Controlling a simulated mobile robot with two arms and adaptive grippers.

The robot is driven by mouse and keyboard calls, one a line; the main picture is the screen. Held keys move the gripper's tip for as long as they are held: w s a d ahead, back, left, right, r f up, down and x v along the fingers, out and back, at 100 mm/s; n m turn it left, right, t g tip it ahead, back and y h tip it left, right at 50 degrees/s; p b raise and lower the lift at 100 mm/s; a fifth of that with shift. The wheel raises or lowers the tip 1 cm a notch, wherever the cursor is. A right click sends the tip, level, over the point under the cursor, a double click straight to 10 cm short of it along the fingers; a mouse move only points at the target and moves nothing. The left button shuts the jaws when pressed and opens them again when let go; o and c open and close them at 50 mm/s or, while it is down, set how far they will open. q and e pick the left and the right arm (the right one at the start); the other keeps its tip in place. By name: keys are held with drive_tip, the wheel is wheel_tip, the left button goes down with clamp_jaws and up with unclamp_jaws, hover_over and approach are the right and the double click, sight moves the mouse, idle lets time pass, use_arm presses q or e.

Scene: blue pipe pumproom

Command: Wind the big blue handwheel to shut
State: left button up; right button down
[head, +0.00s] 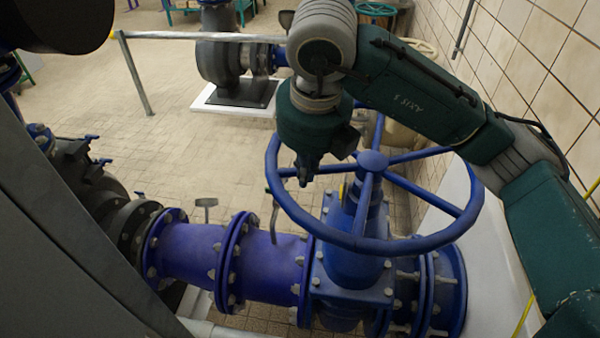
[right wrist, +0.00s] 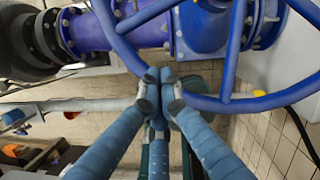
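The big blue handwheel (head: 443,240) lies roughly level on top of a blue valve (head: 352,258), its spokes meeting at a central hub (head: 372,160). In the right wrist view the handwheel (right wrist: 273,102) curves across the top and middle. My right gripper (head: 304,176) points down at the wheel's left side, by the left spoke. In the right wrist view the fingertips of this gripper (right wrist: 160,76) are together, and the rim passes behind them. I see no rim between the tips and cannot tell whether they touch it. My left gripper is not in view.
Blue flanged pipe (head: 190,250) runs left from the valve. A tiled wall (head: 535,45) stands close on the right. A metal rail (head: 200,36) and a pump (head: 222,58) on a white plinth are behind. Tiled floor (head: 150,125) lies open at the back left.

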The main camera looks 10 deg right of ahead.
drive_tip(key=w+f+p, duration=0.3)
drive_tip(key=w+f, duration=0.2)
drive_tip(key=f, duration=0.1)
drive_tip(key=shift+w+a+f, duration=0.15)
drive_tip(key=shift+w, duration=0.15)
